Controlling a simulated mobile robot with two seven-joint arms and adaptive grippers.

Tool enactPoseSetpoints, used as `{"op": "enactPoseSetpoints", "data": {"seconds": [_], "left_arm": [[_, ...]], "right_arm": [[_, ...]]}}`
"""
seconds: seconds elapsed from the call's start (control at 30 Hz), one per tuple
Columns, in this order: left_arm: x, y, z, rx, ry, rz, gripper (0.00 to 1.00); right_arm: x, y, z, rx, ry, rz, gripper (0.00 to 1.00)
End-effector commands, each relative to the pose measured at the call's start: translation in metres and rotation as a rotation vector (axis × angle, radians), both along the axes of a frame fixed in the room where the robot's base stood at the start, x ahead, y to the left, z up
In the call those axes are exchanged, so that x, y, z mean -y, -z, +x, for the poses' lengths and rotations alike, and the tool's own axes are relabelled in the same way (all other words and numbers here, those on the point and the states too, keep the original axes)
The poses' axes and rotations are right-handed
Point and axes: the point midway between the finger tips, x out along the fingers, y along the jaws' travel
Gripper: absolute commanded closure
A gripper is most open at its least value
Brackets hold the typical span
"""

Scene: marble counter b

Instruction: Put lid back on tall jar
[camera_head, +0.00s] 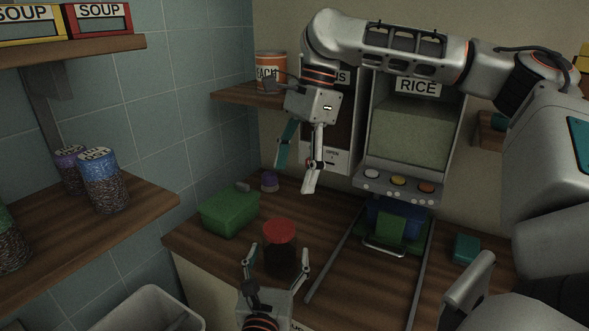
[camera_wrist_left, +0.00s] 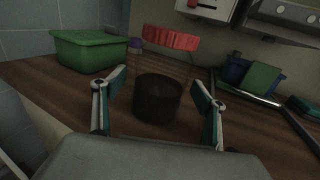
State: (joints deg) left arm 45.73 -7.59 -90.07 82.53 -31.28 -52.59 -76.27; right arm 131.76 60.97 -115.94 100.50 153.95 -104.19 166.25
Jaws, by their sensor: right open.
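The tall jar (camera_head: 282,264) stands upright on the wooden counter, with dark contents and clear glass above them. The red lid (camera_head: 280,231) is at the jar's top; I cannot tell whether it is fully seated. In the left wrist view the jar (camera_wrist_left: 157,98) stands between the fingers, with the lid (camera_wrist_left: 171,38) above. My left gripper (camera_head: 277,261) is open, its fingers on either side of the jar, with gaps visible in the wrist view. My right gripper (camera_head: 298,177) is open and empty, above the counter behind the jar.
A green bin (camera_head: 230,214) and a small purple-topped item (camera_head: 269,181) stand behind left. The rice dispenser (camera_head: 412,135) has a blue container (camera_head: 412,207) under it, between metal rails. A shelf with jars (camera_head: 103,180) is at left. A teal block (camera_head: 466,248) lies right.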

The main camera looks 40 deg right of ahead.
Motion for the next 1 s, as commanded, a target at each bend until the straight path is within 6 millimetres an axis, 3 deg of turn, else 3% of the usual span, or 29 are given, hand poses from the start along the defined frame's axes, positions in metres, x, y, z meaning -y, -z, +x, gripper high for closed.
{"op": "enactPoseSetpoints", "data": {"seconds": [0.37, 0.8, 1.0], "left_arm": [[-0.007, 0.0, -0.007, -0.002, 0.001, -0.002, 0.28], [-0.064, 0.001, -0.063, -0.003, 0.001, 0.0, 0.28], [-0.081, 0.0, -0.08, -0.001, 0.0, 0.0, 0.28]], "right_arm": [[0.0, 0.0, 0.0, 0.0, 0.0, 0.0, 0.31], [0.0, 0.0, 0.0, 0.0, 0.0, 0.0, 0.31], [0.0, 0.0, 0.0, 0.0, 0.0, 0.0, 0.31]]}}
